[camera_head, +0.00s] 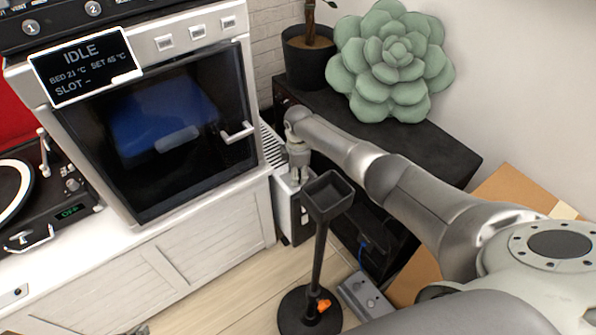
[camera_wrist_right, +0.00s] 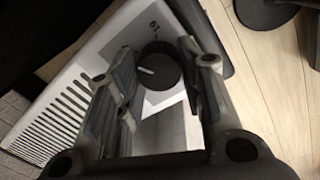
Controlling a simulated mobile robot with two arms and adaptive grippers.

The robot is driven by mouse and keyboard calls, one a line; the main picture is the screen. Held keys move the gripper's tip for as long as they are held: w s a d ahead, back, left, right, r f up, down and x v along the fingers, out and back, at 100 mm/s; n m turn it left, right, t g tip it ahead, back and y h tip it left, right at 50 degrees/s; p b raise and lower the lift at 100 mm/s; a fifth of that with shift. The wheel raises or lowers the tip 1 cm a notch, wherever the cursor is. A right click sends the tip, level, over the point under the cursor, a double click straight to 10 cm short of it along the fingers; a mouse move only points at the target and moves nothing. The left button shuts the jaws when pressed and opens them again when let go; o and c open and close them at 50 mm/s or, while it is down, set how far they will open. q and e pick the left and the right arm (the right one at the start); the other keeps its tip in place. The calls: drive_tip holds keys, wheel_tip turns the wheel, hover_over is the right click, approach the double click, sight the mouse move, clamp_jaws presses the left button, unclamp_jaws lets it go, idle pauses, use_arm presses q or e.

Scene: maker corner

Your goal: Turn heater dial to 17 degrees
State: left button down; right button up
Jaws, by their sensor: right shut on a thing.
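The white heater (camera_head: 284,205) stands in the gap between the white cabinet and the black shelf unit. In the right wrist view its white body (camera_wrist_right: 118,42) shows a slotted grille (camera_wrist_right: 62,112) and a black round dial (camera_wrist_right: 160,72) with a short white pointer mark. Small printed marks beside the dial are too small to read surely. My right gripper (camera_head: 297,176) reaches down to the heater; in the right wrist view its fingers (camera_wrist_right: 166,66) stand on both sides of the dial, shut on it. In the head view the dial is hidden. My left gripper is out of view.
A black stand with a square tray (camera_head: 328,192) rises close to my right gripper. A power strip (camera_head: 364,298) lies on the floor. A potted plant (camera_head: 308,62) and green succulent cushion (camera_head: 390,60) sit on the black shelf (camera_head: 445,150). An oven-like machine (camera_head: 160,125) stands left.

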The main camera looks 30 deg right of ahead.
idle(0.4)
drive_tip(key=o, duration=1)
drive_tip(key=r, duration=1.2)
drive_tip(key=shift+s+a, duration=0.1)
drive_tip(key=shift+s, duration=0.25)
